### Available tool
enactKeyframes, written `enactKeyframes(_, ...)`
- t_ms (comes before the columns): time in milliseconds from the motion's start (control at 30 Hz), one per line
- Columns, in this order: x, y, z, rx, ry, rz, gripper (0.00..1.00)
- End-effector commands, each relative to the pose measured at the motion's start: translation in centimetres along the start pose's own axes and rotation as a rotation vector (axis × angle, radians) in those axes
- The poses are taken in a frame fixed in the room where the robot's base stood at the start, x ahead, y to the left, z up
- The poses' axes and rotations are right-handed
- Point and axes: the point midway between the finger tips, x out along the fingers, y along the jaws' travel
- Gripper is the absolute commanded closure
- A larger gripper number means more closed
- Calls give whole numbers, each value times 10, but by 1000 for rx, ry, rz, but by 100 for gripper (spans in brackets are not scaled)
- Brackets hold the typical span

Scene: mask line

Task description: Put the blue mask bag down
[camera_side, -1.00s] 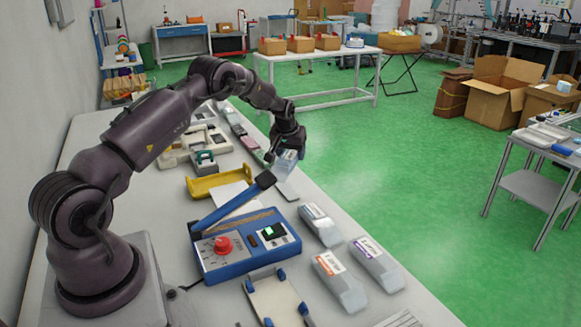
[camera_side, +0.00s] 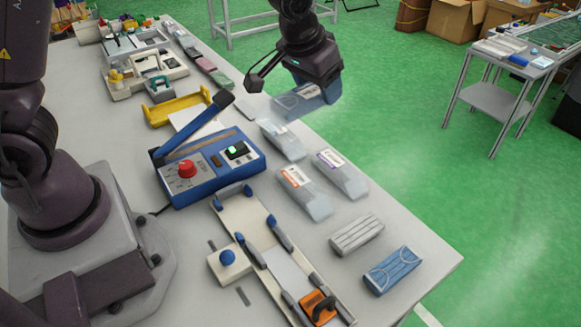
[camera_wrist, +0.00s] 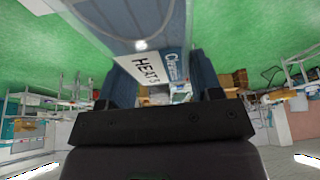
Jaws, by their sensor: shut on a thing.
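My gripper (camera_side: 318,92) is shut on a clear bag (camera_side: 296,103) with a bluish content, taken to be the blue mask bag. It holds the bag in the air near the table's right edge, above and behind the row of bags. In the wrist view the bag (camera_wrist: 135,20) spans between the two blue fingers (camera_wrist: 160,82), with a white and blue label facing the camera. Three filled bags lie on the table: one with a pale label (camera_side: 283,141), one with an orange label (camera_side: 303,192) and one with a purple label (camera_side: 341,173).
A blue sealer (camera_side: 210,165) with a raised arm and red knob stands left of the bags. A yellow holder (camera_side: 178,108) stands behind. The table edge drops to green floor.

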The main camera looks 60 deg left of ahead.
Motion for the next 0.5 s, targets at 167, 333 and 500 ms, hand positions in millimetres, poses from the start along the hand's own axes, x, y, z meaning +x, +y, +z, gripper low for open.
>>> enactKeyframes(167,-21,31,34,85,0,41,67)
enactKeyframes(333,-26,38,44,106,-2,52,67)
enactKeyframes(500,-39,38,37,105,2,53,67)
